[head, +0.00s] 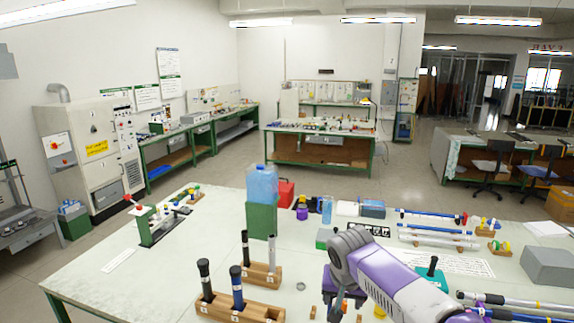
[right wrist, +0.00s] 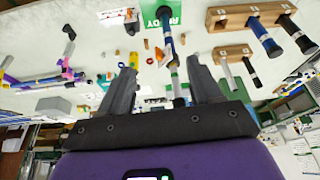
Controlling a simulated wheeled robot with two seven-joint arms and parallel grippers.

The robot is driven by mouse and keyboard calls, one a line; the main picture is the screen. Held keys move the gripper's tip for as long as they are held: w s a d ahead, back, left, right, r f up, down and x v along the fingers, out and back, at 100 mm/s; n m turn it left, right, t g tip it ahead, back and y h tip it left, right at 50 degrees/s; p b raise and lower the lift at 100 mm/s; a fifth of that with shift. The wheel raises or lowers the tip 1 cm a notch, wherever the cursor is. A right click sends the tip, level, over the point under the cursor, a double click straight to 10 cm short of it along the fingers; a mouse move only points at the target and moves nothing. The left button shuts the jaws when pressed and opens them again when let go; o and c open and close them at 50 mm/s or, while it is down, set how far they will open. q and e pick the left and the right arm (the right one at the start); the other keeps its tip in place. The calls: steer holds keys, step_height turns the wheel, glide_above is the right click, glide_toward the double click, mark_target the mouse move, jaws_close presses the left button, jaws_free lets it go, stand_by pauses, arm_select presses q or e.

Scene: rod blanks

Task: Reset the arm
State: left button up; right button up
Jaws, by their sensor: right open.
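My right arm (head: 385,272) comes in from the lower right of the head view and covers part of the table. My right gripper (head: 344,300) is low over the front of the table, partly hidden by its own wrist. In the right wrist view the gripper (right wrist: 163,88) has its two dark fingers spread apart. A thin upright green and pale item (right wrist: 175,78) shows between the fingers, with no clear contact. My left gripper is not in view.
Wooden blocks hold upright rods, a front one (head: 232,312) and one behind (head: 262,274), left of the gripper. A green stand (head: 262,221) holds a blue container (head: 262,184). Long rods (head: 520,302) lie at right.

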steer(key=a+x, duration=0.1)
steer(key=x, duration=0.8)
steer(key=s+a+f+n+g+y+b, duration=0.1)
steer(key=s+f+y+b, duration=0.15)
steer(key=f, duration=0.95)
steer(key=s+a+f+n+g+y+b, duration=0.15)
steer(key=s+f, duration=0.25)
steer(key=f, duration=0.9)
arm_select(q)
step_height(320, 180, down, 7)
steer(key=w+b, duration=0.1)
steer(key=b, duration=0.2)
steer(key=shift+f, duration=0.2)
arm_select(e)
steer(key=s+f+m+g+y, duration=0.1)
steer(key=s+f+m, duration=0.1)
steer(key=s+f, duration=1.6)
steer(key=s, duration=0.3)
steer(key=shift+s+f+m, duration=0.2)
steer(key=shift+f+m, duration=0.1)
steer(key=shift+m, duration=0.05)
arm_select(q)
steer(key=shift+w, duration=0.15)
